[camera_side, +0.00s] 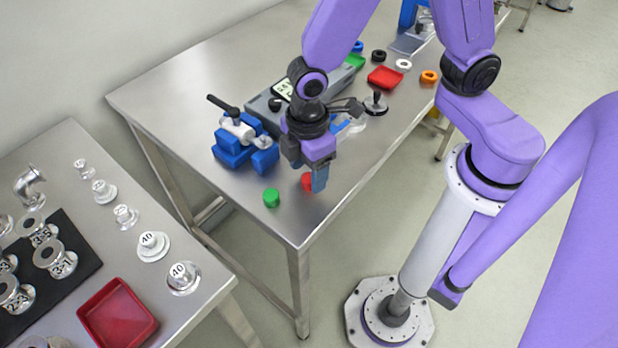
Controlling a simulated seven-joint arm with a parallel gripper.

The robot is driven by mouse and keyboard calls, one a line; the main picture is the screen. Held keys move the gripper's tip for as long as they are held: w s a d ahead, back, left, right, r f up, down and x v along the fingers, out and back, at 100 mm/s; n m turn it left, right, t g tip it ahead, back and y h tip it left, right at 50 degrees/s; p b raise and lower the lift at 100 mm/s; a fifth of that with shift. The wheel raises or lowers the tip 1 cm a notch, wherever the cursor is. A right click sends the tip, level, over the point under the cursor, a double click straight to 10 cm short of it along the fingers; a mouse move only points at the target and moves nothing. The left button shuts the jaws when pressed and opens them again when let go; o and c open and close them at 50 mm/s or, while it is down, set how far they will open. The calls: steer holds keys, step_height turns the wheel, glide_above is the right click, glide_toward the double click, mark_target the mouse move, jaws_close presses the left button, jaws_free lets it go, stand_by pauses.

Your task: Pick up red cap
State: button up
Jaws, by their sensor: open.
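The red cap (307,182) is a small round piece on the steel table, near its front corner. My gripper (308,176) is low over the table at the red cap, pointing down. A blue finger stands in front of the cap's right side and hides part of it. The jaws are open, and I cannot tell whether a finger touches the cap. A green cap (271,197) stands on the table just left of my gripper.
A blue vise-like fixture (234,150) with a black handle stands behind left of my gripper. A grey device (262,108) lies behind it. A red tray (384,77) and several rings are farther back. A second table (200,262) with metal fittings stands at left.

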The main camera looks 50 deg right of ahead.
steer(key=shift+f, duration=0.75)
steer(key=c, duration=1.1)
steer(key=shift+r, duration=0.15)
